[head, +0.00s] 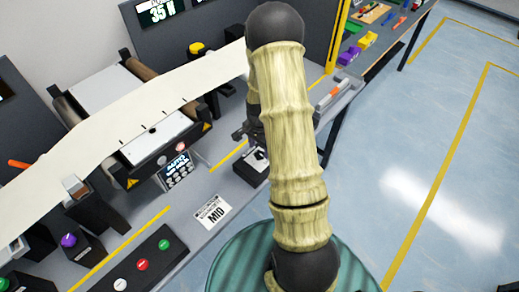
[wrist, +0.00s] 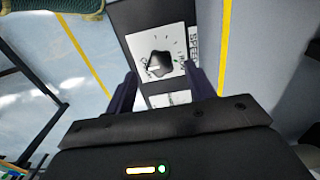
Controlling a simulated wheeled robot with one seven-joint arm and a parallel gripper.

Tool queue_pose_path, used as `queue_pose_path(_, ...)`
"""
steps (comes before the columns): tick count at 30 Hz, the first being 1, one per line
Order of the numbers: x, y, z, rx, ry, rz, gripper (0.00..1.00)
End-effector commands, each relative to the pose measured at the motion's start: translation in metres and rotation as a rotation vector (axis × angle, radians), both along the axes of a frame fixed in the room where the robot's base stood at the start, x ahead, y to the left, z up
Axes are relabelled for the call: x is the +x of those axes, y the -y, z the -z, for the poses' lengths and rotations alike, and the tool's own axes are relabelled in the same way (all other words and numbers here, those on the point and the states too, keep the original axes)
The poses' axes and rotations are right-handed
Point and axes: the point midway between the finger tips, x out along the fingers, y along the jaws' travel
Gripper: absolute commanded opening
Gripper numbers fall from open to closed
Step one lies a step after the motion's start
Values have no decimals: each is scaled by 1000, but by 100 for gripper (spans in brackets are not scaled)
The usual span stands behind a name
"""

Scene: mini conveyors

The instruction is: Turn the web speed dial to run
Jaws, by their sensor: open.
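The speed dial (wrist: 160,64) is a black lobed knob on a white plate with tick marks, beside a "SPEED" label (wrist: 194,42) in the wrist view. In the head view the dial's dark box (head: 249,172) stands on the bench, partly hidden by my arm. My gripper (wrist: 161,88) is open and empty, its fingers on either side of the dial in the picture. I cannot tell whether they touch it. In the head view my gripper (head: 246,132) is mostly hidden behind my arm.
A white web (head: 110,115) runs over rollers left of my arm. A keypad panel (head: 178,171), a "MID" card (head: 213,211) and a button box (head: 140,264) sit on the bench. A grey tray with an orange-marked rod (head: 331,94) is right of my arm.

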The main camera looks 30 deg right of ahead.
Motion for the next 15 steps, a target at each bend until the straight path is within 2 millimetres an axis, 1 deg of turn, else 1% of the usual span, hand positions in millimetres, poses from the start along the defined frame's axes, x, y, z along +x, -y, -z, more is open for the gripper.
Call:
queue_pose_path(3,0,0,14,1,-1,1,54)
queue_pose_path(6,0,0,21,0,0,1,54)
queue_pose_path(15,0,0,24,-1,1,0,54)
